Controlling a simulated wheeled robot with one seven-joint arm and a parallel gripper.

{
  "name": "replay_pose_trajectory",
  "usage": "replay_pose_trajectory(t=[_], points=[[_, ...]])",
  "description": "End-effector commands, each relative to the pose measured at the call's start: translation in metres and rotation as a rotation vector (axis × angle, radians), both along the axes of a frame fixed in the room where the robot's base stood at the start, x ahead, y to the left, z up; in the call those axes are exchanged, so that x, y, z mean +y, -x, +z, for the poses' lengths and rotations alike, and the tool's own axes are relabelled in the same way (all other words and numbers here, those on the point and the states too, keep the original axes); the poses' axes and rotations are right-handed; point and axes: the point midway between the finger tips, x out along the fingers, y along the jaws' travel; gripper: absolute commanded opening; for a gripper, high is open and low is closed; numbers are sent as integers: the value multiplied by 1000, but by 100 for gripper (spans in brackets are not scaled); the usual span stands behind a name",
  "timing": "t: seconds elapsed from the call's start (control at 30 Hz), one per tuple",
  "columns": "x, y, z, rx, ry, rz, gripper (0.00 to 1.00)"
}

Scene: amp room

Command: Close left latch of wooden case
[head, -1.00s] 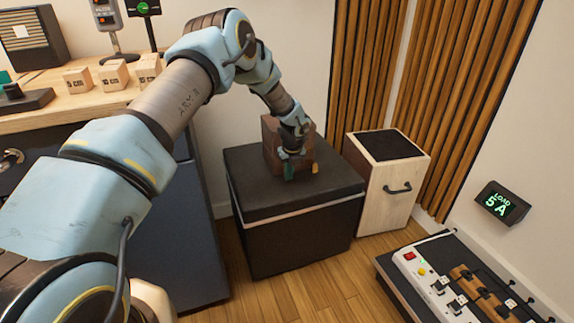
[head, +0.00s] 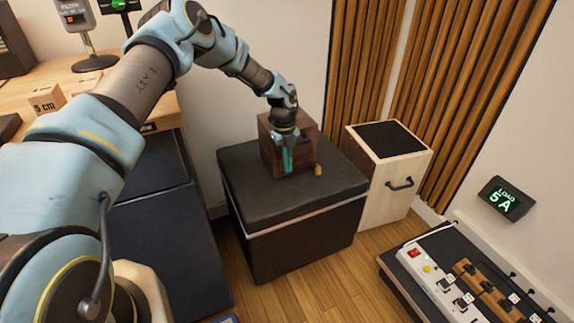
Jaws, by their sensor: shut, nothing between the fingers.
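The wooden case (head: 305,130) is a dark brown box standing on top of a black chest. My gripper (head: 287,160) is shut and empty, pointing down in front of the case's near face. It covers the left part of that face, so the left latch is hidden; I cannot tell whether the fingers touch it. A small yellow latch (head: 318,170) shows at the lower right of the near face.
The black chest (head: 290,200) has bare top around the case. A pale wooden box (head: 395,185) with a dark top stands close on the right. A power strip (head: 425,265) lies on a dark platform at lower right. A wooden bench (head: 165,110) is at left.

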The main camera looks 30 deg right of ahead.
Motion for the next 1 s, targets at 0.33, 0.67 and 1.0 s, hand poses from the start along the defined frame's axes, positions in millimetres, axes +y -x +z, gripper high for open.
replay_pose_trajectory(t=[0.33,0.67,1.0], points=[[0,0,15,0,1,0,0],[0,1,16,0,0,-1,0],[-1,-7,53,-2,1,0,0]])
